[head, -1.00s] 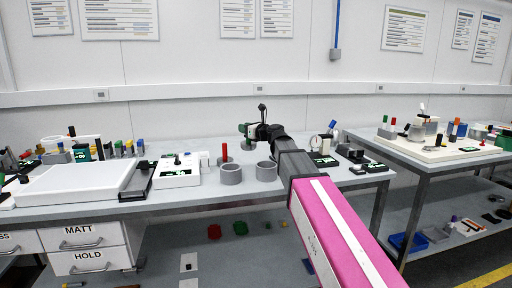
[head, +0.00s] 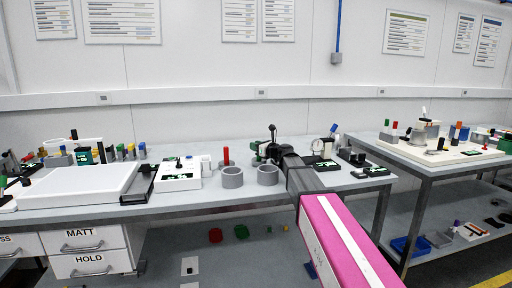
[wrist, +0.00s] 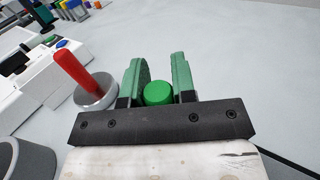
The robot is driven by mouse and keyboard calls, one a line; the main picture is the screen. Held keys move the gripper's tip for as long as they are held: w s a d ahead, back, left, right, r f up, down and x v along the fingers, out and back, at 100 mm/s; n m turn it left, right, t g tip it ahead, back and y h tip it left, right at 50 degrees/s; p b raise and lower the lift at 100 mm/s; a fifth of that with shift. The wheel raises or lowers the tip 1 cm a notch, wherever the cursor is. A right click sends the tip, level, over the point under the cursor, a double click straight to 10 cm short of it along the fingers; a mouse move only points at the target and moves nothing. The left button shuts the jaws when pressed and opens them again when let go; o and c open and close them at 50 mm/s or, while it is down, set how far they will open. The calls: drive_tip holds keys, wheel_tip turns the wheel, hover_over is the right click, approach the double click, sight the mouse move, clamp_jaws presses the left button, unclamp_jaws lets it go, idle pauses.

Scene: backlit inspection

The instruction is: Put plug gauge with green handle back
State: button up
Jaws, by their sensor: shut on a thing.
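The plug gauge's green handle (wrist: 158,93) shows end-on between the two green fingers of my gripper (wrist: 157,76) in the wrist view. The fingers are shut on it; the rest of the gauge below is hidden. In the head view my gripper (head: 262,150) is low over the table, behind the grey rings, and the handle cannot be made out there. A red-handled gauge (wrist: 75,72) stands tilted-looking in a round grey base (wrist: 97,93) left of my gripper; it also shows in the head view (head: 226,155).
Two open grey rings, left (head: 232,178) and right (head: 267,175), stand at the table's front. A white box with a display (head: 180,176) is farther left. A dial gauge (head: 318,146) and small dark blocks are right of my gripper.

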drive_tip(key=o, duration=0.9)
drive_tip(key=shift+f, duration=0.1)
drive_tip(key=shift+r, duration=0.2)
drive_tip(key=v, duration=1.2)
